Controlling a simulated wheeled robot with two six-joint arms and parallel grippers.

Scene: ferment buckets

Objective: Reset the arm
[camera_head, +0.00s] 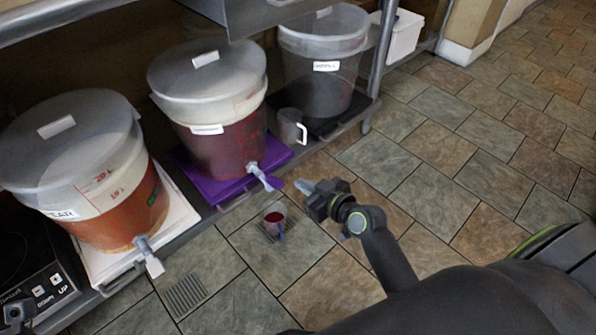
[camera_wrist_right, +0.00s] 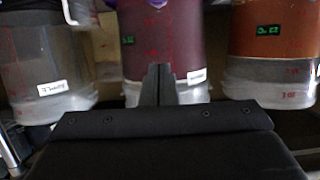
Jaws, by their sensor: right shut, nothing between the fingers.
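My right gripper (camera_head: 306,188) reaches in from the lower right of the head view, in front of the middle bucket's tap (camera_head: 265,177). Its fingers are shut and empty; they also show pressed together in the right wrist view (camera_wrist_right: 158,82). A small dark part at the lower left corner (camera_head: 16,314) looks like my left gripper, but its fingers cannot be made out. A clear cup with dark red liquid (camera_head: 274,218) stands over a floor grate, below and left of my right gripper and apart from it.
Three lidded buckets stand on the shelf: orange (camera_head: 125,215), dark red (camera_head: 222,145) and dark grey (camera_head: 318,90). The red one is on a purple mat (camera_head: 205,190). A clear mug (camera_head: 290,127) stands between two buckets. A hot plate (camera_head: 45,290) is at left. Tiled floor at right is clear.

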